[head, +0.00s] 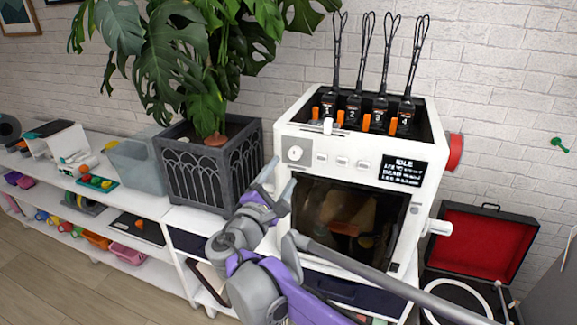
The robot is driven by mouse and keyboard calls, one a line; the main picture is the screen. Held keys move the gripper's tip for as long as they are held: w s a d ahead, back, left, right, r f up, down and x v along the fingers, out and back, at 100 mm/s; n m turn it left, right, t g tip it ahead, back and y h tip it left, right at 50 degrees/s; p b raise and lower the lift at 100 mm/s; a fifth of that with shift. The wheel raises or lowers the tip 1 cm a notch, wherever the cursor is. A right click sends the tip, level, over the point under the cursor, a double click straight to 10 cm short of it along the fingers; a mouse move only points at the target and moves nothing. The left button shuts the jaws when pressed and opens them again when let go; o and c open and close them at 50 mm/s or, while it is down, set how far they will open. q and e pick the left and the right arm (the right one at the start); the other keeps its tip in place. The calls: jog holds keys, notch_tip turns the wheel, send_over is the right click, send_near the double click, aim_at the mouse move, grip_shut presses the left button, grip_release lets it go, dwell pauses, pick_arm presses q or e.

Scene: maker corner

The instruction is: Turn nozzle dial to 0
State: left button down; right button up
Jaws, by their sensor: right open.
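The white printer-like machine (349,148) stands on the white shelf unit. A round, light dial (295,154) sits at the left end of its front panel, with a small dark mark on its face; the setting is too small to read. My right gripper (281,177) is just below and left of the dial, open and empty, its fingers pointing up towards the panel. It appears apart from the dial. My left gripper is not in view.
Several numbered black modules (354,108) stand in the machine's open top. A dark planter (213,165) with a large plant stands close left of my gripper. A red knob (455,152) juts from the machine's right side. A red-lined open case (481,245) lies at right.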

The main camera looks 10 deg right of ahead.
jog(key=v, duration=0.4)
jog(key=shift+s, duration=0.1)
jog(key=s+d+f+m+g+y, duration=0.3)
jog(key=s+d+f+m+g, duration=0.4)
jog(key=s+d+f, duration=0.6)
jog(key=s+a+f+m+g+y, duration=0.1)
jog(key=s+a+f+m+y, duration=0.2)
jog(key=s+f+m+y, duration=0.1)
jog(key=s+a+f+m+g+y+p, duration=0.1)
jog(key=s+a+f+m+g+y, duration=0.1)
jog(key=s+f+m, duration=0.4)
jog(key=shift+s+a+f+m+y, duration=0.45)
jog(key=shift+s+f+y, duration=0.65)
jog(key=shift+s+f, duration=0.7)
jog(key=shift+w, duration=0.1)
